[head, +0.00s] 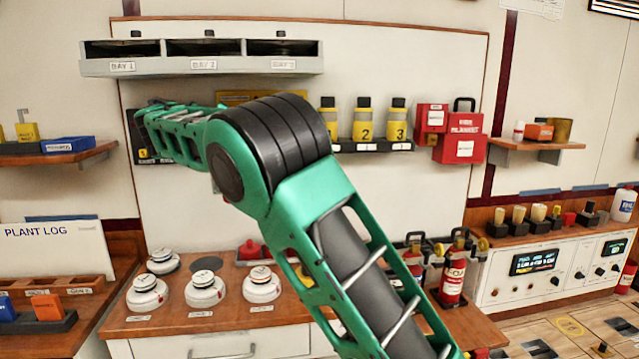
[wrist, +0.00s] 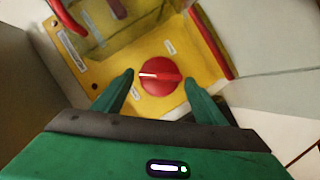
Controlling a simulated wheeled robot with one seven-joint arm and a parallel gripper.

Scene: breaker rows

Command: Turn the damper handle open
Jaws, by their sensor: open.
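In the wrist view a round red knob (wrist: 161,77) with a raised bar handle sits on a yellow panel (wrist: 118,88). The bar lies nearly level in the picture, with a white mark on its left half. I cannot tell for sure that this is the damper handle; the small labels around it are too blurred to read. My gripper (wrist: 159,80) is open, its two green fingers on either side of the knob. I cannot tell whether they touch it. In the head view my arm hides the knob, and I cannot make out the gripper clearly.
In the head view a grey bay shelf (head: 203,66) hangs above my arm, and yellow bottles (head: 363,120) stand to the right.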

